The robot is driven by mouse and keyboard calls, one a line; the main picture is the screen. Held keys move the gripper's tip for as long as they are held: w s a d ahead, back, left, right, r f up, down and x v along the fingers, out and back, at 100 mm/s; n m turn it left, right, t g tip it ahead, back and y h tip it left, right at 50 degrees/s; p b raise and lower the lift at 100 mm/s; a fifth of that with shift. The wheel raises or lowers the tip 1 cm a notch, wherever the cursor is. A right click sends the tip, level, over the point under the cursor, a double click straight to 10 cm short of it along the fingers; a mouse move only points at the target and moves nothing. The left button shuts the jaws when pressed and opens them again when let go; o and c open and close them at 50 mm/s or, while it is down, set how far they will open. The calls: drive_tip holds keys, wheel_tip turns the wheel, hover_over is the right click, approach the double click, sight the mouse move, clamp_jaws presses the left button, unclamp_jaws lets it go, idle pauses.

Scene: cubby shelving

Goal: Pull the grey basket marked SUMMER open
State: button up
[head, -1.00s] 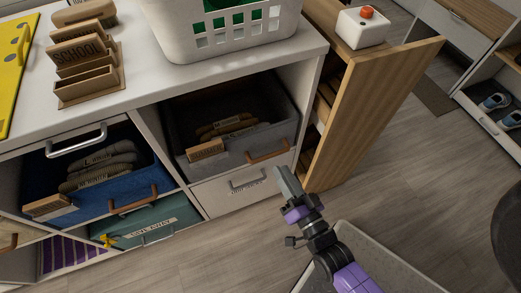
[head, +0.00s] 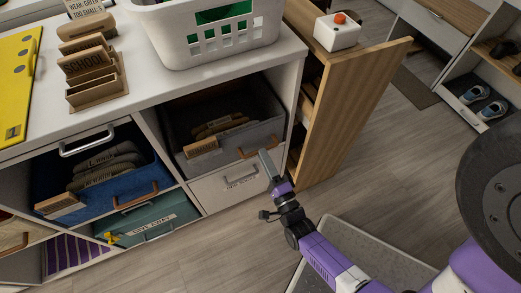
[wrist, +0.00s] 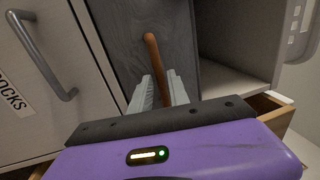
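The grey basket (head: 235,144) sits in the upper right cubby, with folded items inside and a wooden tag (head: 202,147) on its front rim; I cannot read the tag. Its brown bar handle (head: 258,146) is on the right part of its front. My gripper (head: 266,160) is at this handle. In the wrist view the two pale fingers (wrist: 160,85) stand on either side of the handle (wrist: 152,55), slightly apart. I cannot see whether they touch it. The grey front (wrist: 178,25) shows behind. The basket appears still inside its cubby.
A white drawer (head: 222,188) is below; its label ends in SOCKS. A blue basket (head: 125,190) and a green one (head: 150,222) are to the left. A tall wooden pull-out (head: 345,110) stands out at right, close to my gripper. Open floor lies in front.

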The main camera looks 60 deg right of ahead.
drive_tip(key=shift+x, duration=1.45)
drive_tip(key=shift+c, duration=0.4)
clamp_jaws()
